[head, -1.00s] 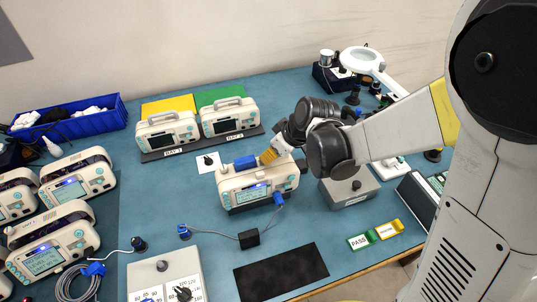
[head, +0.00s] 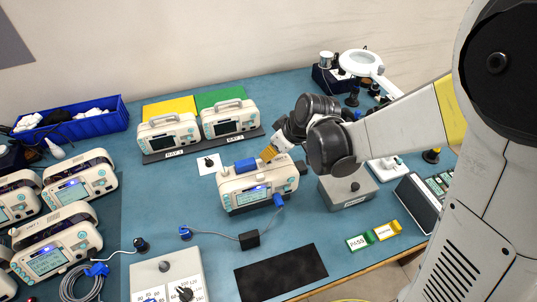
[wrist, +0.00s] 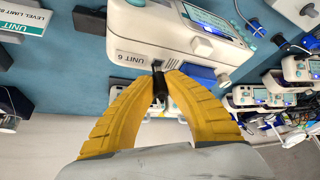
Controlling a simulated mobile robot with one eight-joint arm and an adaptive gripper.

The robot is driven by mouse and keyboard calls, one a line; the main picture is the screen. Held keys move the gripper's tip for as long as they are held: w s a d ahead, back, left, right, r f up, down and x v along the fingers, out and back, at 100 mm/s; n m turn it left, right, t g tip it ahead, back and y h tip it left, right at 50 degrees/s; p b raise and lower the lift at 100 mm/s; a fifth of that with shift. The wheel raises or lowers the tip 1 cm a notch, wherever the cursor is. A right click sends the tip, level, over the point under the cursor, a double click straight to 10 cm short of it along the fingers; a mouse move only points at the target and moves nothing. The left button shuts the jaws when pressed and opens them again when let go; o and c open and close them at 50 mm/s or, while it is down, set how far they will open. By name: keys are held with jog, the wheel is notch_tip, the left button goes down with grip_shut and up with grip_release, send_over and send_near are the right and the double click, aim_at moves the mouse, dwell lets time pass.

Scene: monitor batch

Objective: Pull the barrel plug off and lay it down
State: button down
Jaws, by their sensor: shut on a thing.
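The cream monitor (head: 229,189) stands near the middle of the blue table, its lit screen facing front. My gripper (head: 268,154) is behind its top edge in the head view. In the wrist view, the yellow fingers of my gripper (wrist: 160,82) are closed around a small black plug (wrist: 158,70). The plug is beside the monitor's casing (wrist: 140,40), by the "UNIT 6" label. Whether it is still seated in the casing I cannot tell. In the head view the plug is hidden.
A blue connector (head: 278,200) at the monitor's front has a cable to a black box (head: 249,240). A black mat (head: 281,272) lies in front. A grey box (head: 349,193) stands to the right. Two monitors (head: 168,133) stand behind; several more crowd the left.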

jog(key=shift+r+p, duration=0.9)
jog(key=shift+r, duration=0.5)
